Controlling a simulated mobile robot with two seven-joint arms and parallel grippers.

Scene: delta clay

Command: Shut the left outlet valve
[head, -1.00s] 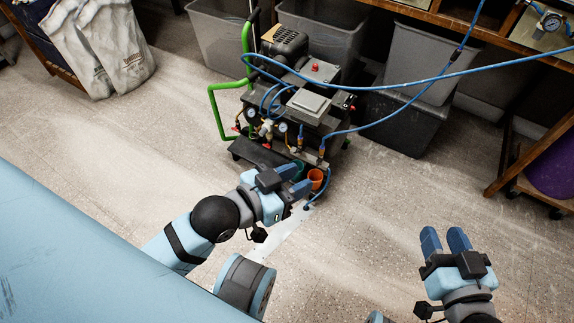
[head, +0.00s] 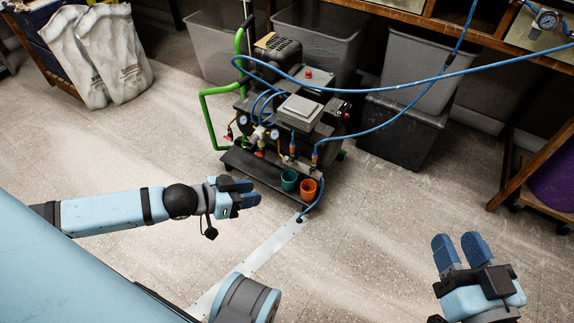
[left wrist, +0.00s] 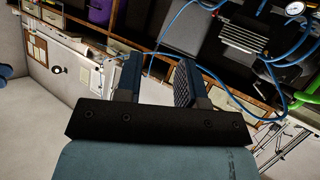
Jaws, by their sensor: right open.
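The compressor (head: 297,100) stands on the floor at the upper middle of the head view. At its front right are two upright outlet fittings with brass parts; the left outlet valve (head: 292,148) is the one nearer the gauges, with a small red part low beside it. Its exact handle position is too small to tell. My left gripper (head: 250,194) is open and empty, in front of and to the left of the valve, apart from it. In the left wrist view its two fingers (left wrist: 158,80) stand apart with nothing between them. My right gripper (head: 459,240) is open and empty at lower right.
A green cup (head: 289,180) and an orange cup (head: 308,189) stand on the compressor's front tray. A blue hose (head: 400,115) runs from the compressor to the right. A green handle frame (head: 205,120) rises at its left. Grey bins (head: 415,65) stand behind.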

